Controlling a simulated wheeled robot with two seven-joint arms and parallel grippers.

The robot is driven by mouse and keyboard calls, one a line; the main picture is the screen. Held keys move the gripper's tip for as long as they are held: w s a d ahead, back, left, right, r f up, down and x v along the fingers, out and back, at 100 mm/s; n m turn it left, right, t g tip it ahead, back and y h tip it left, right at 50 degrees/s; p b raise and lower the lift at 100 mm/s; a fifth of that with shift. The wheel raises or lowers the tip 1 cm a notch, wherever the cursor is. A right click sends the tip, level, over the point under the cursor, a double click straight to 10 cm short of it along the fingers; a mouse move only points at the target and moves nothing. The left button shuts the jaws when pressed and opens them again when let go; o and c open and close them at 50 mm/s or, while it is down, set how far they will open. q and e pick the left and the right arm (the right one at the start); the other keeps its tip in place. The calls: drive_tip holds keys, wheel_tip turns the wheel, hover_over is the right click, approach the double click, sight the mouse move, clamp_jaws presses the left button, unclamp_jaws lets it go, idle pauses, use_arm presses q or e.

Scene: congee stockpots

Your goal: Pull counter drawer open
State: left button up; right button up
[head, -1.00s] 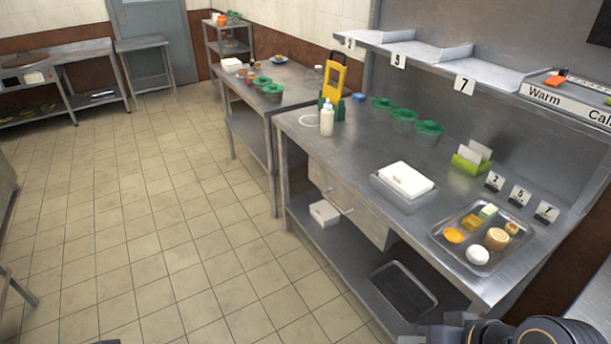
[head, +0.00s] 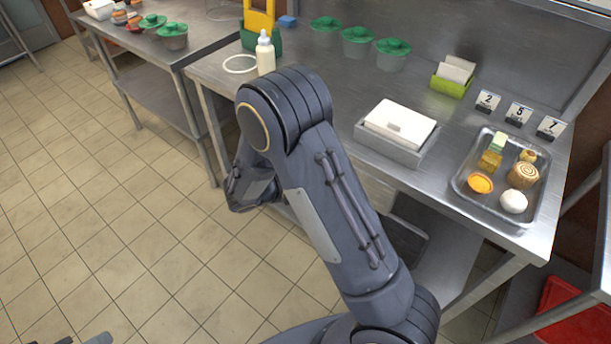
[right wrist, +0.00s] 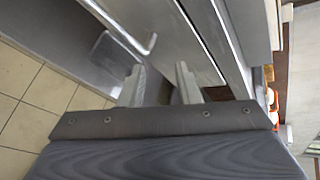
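The counter drawer (right wrist: 172,32) shows in the right wrist view as a grey metal front with a thin bent bar handle (right wrist: 128,38). My right gripper (right wrist: 160,86) is open, its two fingers apart with nothing between them. The handle lies beyond the fingertips, up and to the left, and no contact shows. In the head view my right arm covers the drawer front and handle, and the fingertips are hidden. I cannot tell how far the drawer is out.
The steel counter (head: 310,88) holds a white box in a grey tray (head: 390,155), a food tray (head: 458,185), green-lidded pots (head: 358,50), a squeeze bottle (head: 265,58) and number signs (head: 518,113). A lower shelf (head: 445,262) is underneath.

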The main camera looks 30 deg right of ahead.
drive_tip(key=w+a+f+n+t+h+b, duration=0.1)
drive_tip(key=w+a+f+n+t+h, duration=0.15)
drive_tip(key=w+f+n+t, duration=0.4)
drive_tip(key=shift+n+g+y, duration=0.25)
drive_tip(key=shift+n+g, duration=0.6)
drive_tip(key=shift+n, duration=0.1)
drive_tip(key=d, duration=0.2)
drive_tip(key=w+d, duration=0.1)
drive_tip(key=d, duration=0.3)
drive_tip(key=shift+w+r, duration=0.35)
drive_tip(key=shift+w, duration=0.05)
drive_tip(key=shift+c, duration=0.4)
clamp_jaws()
